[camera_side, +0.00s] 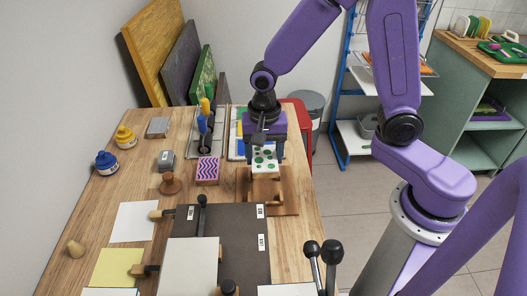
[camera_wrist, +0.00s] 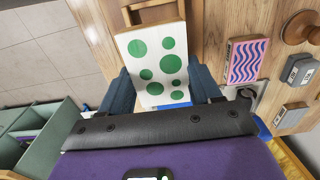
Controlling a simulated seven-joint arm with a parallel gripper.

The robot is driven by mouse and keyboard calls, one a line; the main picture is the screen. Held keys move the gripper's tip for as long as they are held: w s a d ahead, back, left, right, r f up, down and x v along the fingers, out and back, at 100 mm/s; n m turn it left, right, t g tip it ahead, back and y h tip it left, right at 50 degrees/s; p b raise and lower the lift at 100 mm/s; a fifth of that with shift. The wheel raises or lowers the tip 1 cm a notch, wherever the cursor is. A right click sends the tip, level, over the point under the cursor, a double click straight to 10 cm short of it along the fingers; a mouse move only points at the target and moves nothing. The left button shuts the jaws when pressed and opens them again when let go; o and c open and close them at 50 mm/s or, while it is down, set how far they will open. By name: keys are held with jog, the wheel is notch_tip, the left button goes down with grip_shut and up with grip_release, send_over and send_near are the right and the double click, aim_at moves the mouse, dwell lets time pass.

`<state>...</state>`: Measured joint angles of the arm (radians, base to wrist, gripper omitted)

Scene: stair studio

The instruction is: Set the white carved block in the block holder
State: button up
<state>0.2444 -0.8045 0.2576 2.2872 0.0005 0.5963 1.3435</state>
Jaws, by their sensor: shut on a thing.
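The white carved block (camera_side: 264,166) has green dots on its face. My gripper (camera_side: 265,153) is shut on it, with one finger on each side. In the wrist view the block (camera_wrist: 150,45) sits between the two blue fingers of my gripper (camera_wrist: 161,82). The block holder (camera_side: 288,203) is a brown wooden frame on the table's right side. The block is over the holder in the side view, and the holder's wooden bars (camera_wrist: 148,15) show just beyond the block in the wrist view. I cannot tell whether block and holder touch; the block hides part of the holder.
A pink block with blue waves (camera_side: 207,171) lies left of the holder. A round wooden knob tool (camera_side: 171,184) and grey blocks (camera_side: 166,160) stand farther left. A dark press board (camera_side: 252,262) with handles lies in front. Blue and yellow jars (camera_side: 106,163) stand at far left.

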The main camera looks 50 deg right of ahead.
send_over(264, 188)
jog(key=shift+f, duration=3.1)
jog(key=shift+f, duration=1.2)
jog(key=o, duration=1.2)
jog(key=shift+c, duration=0.2)
jog(key=shift+r, duration=4)
